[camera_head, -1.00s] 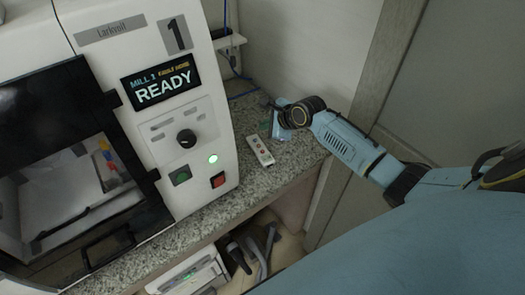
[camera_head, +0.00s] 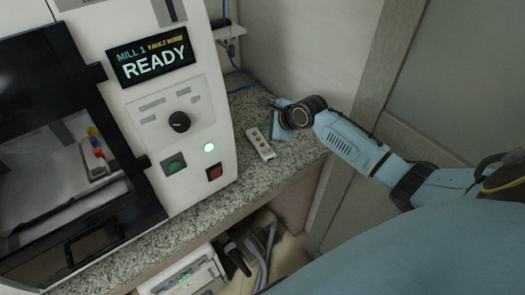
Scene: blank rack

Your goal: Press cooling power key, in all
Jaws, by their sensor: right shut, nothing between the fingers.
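A small white remote-like key panel (camera_head: 260,143) with several small keys, at least one reddish, lies on the speckled stone counter to the right of the mill. The key labels are too small to read. My right gripper (camera_head: 274,122) is shut and empty, just above and right of the panel in the picture, at the end of my light-blue arm. It looks apart from the panel, but its height over the counter is hard to judge. My left gripper is not in view.
The white mill (camera_head: 205,105) fills the left, with a READY display, black knob (camera_head: 179,122), green button (camera_head: 174,164) and red button (camera_head: 214,172). A blue cable (camera_head: 240,88) runs behind on the counter (camera_head: 205,215). A wall and a door frame (camera_head: 385,60) bound the right.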

